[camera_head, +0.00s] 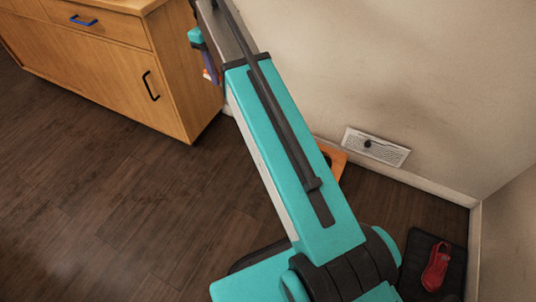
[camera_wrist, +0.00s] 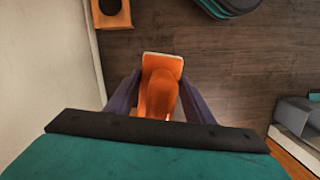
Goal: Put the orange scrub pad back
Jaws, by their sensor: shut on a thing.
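The orange scrub pad (camera_wrist: 161,92) is between the two dark purple fingers of my gripper (camera_wrist: 160,79) in the wrist view. It has a rounded orange body and a paler flat edge at its far end. My gripper is shut on it and holds it well above the floor. In the head view my gripper (camera_head: 208,66) is small, at the end of my raised arm, beside the wooden cabinet. Only a small orange bit of the pad (camera_head: 207,75) shows there. The pad's resting place cannot be made out in either view.
A wooden cabinet (camera_head: 110,65) stands at the upper left of the head view. A wall vent (camera_head: 376,147) and an orange-brown object (camera_head: 334,159) are behind my arm. A red shoe-like thing (camera_head: 436,267) lies on a black mat (camera_head: 422,246). The floor at left is clear.

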